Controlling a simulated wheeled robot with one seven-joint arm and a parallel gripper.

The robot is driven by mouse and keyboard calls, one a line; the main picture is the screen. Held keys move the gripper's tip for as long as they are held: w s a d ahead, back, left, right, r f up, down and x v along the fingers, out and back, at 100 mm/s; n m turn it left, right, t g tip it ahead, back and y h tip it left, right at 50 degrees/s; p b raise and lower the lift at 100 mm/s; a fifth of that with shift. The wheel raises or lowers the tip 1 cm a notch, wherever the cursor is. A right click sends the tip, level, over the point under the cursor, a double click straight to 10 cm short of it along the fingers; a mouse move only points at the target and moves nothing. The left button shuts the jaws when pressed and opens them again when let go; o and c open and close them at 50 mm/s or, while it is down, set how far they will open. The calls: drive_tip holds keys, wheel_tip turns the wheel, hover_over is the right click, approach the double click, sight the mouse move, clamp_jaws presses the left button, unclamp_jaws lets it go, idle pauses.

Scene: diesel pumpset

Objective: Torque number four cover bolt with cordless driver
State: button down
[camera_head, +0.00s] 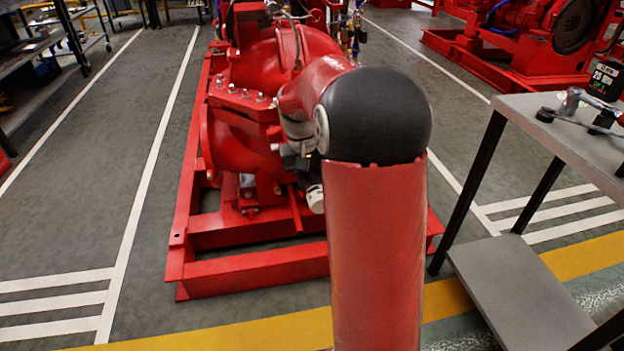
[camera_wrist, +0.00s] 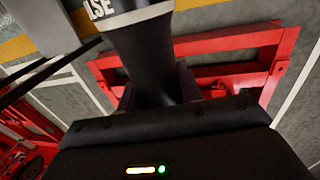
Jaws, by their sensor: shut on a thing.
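In the wrist view my gripper (camera_wrist: 156,92) is shut on the cordless driver (camera_wrist: 143,52), seen as a dark handle with a pale lettered band at its top end. The driver's nose and bit are not visible. In the head view my red arm hides most of the gripper and driver. The red pump cover (camera_head: 240,108) carries several silver bolts (camera_head: 245,93) along its top flange. I cannot tell which is number four. The gripper appears near the right side of the pump, and no contact with a bolt shows.
The pump stands on a red base frame (camera_head: 255,271). A grey bench (camera_head: 590,145) at the right holds a wrench-like tool (camera_head: 575,103), with a lower shelf (camera_head: 522,290). Dark shelving (camera_head: 40,90) is at the far left. The floor left of the frame is clear.

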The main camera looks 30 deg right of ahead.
drive_tip(key=shift+s+a+b, duration=0.2)
drive_tip(key=shift+s+b, duration=0.05)
drive_tip(key=shift+s, duration=0.55)
drive_tip(key=shift+s+a+b, duration=0.25)
drive_tip(key=shift+s, duration=0.55)
drive_tip(key=shift+s+a+b, duration=0.2)
drive_tip(key=shift+s+b, duration=0.05)
drive_tip(key=shift+s, duration=0.55)
